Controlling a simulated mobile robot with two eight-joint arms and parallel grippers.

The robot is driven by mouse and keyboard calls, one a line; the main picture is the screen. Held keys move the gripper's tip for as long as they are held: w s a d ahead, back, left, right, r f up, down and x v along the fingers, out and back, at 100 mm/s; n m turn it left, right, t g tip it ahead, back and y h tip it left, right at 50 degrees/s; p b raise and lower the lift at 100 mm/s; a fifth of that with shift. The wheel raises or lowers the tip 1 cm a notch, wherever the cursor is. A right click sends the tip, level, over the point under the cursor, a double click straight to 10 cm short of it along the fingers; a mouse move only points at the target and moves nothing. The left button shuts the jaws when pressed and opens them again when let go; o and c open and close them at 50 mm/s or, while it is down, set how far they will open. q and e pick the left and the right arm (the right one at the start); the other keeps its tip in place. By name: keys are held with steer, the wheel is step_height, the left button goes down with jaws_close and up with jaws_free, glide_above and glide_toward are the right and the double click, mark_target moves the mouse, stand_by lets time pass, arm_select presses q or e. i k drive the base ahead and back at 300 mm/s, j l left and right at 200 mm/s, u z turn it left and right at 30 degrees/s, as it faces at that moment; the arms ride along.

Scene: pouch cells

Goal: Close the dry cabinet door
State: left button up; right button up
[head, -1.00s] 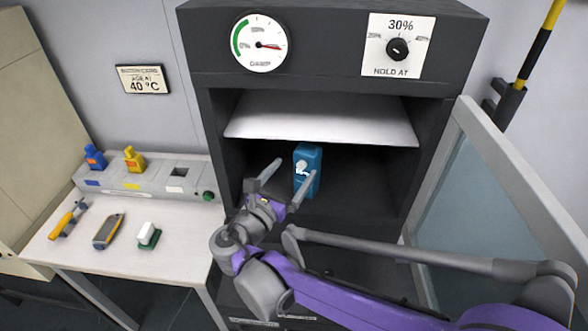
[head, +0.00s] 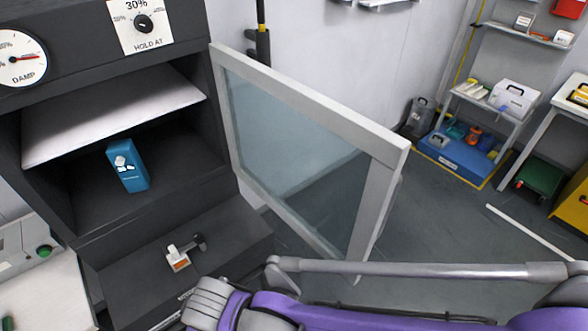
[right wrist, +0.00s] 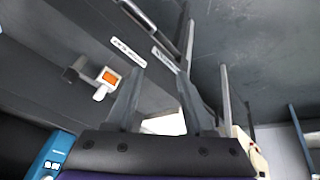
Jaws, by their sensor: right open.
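The dry cabinet (head: 205,245) is dark grey, at the left of the head view. Its door (head: 385,140), a pale frame around a glass pane, stands wide open, swung out from the cabinet's right side. My right arm reaches in low across the head view, below the door. Its gripper's fingertips are out of sight there. In the right wrist view my right gripper (right wrist: 158,100) is open, with nothing between its fingers, beside the dark cabinet front. I cannot tell whether it touches anything. My left gripper is not in view.
A blue pouch box (head: 128,168) stands inside the cabinet under a white shelf (head: 110,115). A small latch with an orange mark (head: 180,260) sits on the cabinet's lower front. A blue spill tray (head: 455,155) and shelves stand at the far right.

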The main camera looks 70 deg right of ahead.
mark_target(388, 151)
steer(key=k+j+z, duration=0.1)
steer(key=z, duration=0.3)
steer(key=k+z, duration=0.15)
steer(key=z, duration=0.25)
steer(key=k+z, duration=0.15)
steer(key=z, duration=0.25)
steer(key=l+z, duration=0.15)
steer(key=z, duration=0.35)
steer(key=l+z, duration=0.2)
steer(key=z, duration=0.25)
steer(key=l+z, duration=0.2)
steer(key=z, duration=0.3)
steer(key=i+l+u, duration=0.2)
steer(key=u, duration=0.2)
steer(key=i+l+u, duration=0.15)
steer(key=l+u, duration=0.25)
steer(key=i+l+u, duration=0.15)
steer(key=u, duration=0.25)
steer(key=i+l+u, duration=0.15)
steer(key=u, duration=0.2)
steer(key=i+l+u, duration=0.15)
steer(key=u, duration=0.25)
steer(key=k+l+u, duration=0.15)
steer(key=k+l, duration=0.15)
steer(key=k, duration=0.35)
steer(key=i, duration=0.35)
